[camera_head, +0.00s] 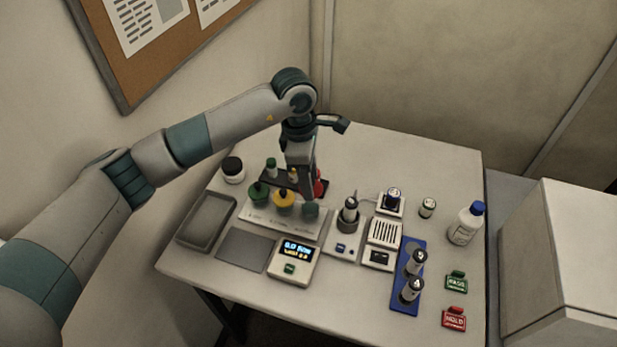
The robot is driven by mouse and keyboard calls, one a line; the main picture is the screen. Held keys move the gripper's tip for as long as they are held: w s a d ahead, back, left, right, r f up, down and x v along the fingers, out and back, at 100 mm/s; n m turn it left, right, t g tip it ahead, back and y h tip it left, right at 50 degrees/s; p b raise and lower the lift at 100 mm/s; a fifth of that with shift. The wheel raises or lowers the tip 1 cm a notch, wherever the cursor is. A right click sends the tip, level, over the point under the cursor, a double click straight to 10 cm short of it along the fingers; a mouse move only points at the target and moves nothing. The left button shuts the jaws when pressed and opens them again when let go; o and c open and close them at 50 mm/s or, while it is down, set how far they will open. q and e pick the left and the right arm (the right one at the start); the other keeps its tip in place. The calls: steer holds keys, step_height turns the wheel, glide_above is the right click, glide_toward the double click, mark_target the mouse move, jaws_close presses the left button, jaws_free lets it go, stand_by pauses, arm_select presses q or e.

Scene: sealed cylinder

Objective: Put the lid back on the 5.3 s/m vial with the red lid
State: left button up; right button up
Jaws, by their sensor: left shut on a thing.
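Behind, a dark rack (310,187) holds small green- and yellow-capped vials. The tray's labels are too small to read. My right gripper is out of view.
A meter (293,262) with a lit display stands in front of the tray, beside a grey mat (246,250) and an empty grey tray (206,220). A probe stand (348,222), a blue holder (406,290) and a white bottle (465,225) are to the right.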

arm_select(q)
steer(key=shift+a+f, duration=0.1)
steer(key=shift+f, duration=0.05)
steer(key=shift+f, duration=1.95)
steer(key=f+b, duration=0.1)
steer(key=b, duration=0.1)
steer(key=shift+f+b, duration=0.3)
steer(key=shift+f, duration=0.35)
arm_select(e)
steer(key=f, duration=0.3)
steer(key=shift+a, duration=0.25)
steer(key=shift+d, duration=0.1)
arm_select(q)
steer(key=shift+b, duration=0.6)
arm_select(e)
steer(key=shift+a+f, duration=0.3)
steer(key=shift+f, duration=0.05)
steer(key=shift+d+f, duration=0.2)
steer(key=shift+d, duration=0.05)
arm_select(q)
steer(key=shift+b, duration=0.6)
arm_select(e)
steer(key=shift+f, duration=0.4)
